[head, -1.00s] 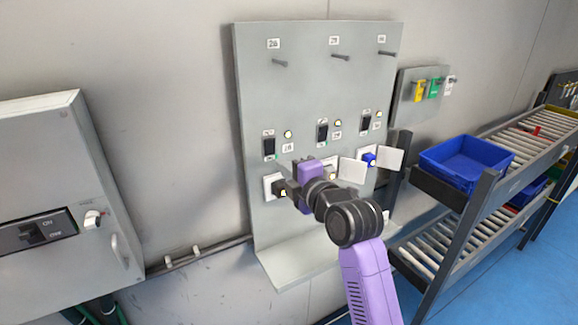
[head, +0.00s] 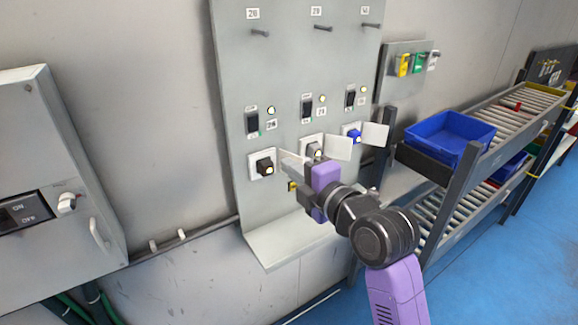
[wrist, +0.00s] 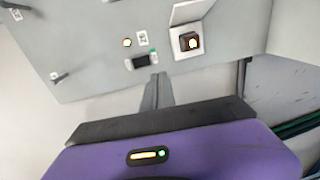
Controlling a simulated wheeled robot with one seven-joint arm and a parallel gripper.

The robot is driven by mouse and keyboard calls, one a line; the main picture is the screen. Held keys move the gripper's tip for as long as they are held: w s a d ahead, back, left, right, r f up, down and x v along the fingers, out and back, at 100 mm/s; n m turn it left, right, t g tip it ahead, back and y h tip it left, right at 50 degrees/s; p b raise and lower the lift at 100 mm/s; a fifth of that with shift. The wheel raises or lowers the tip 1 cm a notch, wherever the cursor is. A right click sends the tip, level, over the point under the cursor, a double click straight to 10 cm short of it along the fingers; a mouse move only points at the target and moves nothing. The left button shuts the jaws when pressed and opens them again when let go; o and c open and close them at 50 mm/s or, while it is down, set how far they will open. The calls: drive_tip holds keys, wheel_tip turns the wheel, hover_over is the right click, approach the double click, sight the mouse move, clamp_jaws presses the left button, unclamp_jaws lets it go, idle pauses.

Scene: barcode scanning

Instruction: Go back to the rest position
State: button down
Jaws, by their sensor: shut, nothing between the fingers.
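My gripper (wrist: 155,90) shows in the wrist view as two grey fingers close together, shut and empty. In the head view my purple wrist is in front of the lower right part of the grey wall panel (head: 228,75). The gripper's fingertips are hard to make out there. The wrist view shows one black knob (wrist: 188,41) and a black switch (wrist: 141,61), apart from the fingers.
A grey electrical cabinet (head: 50,150) hangs on the wall at the left. At the right stands a roller rack with a blue bin (head: 450,137) on it. Blue floor (head: 500,260) is clear at lower right.

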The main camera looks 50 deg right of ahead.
idle(0.4)
wheel_tip(320, 180, up, 4)
drive_tip(key=s+m+t+h, duration=0.1)
drive_tip(key=m+t+h, duration=0.1)
drive_tip(key=m, duration=0.4)
drive_tip(key=s+a+f+m+g+y, duration=0.1)
drive_tip(key=s+a+f+m+y, duration=0.1)
drive_tip(key=s+a+f, duration=0.5)
drive_tip(key=s+a+f+m+g+y, duration=0.1)
drive_tip(key=s+a+f+m, duration=0.3)
drive_tip(key=s, duration=0.9)
drive_tip(key=s+a+f+m+g+y, duration=0.1)
drive_tip(key=s+a+f+m+y, duration=0.1)
drive_tip(key=s+a+f, duration=0.8)
drive_tip(key=shift+s+m+y, duration=0.2)
drive_tip(key=shift+m+y, duration=0.2)
drive_tip(key=shift+y, duration=0.4)
drive_tip(key=shift+d, duration=0.15)
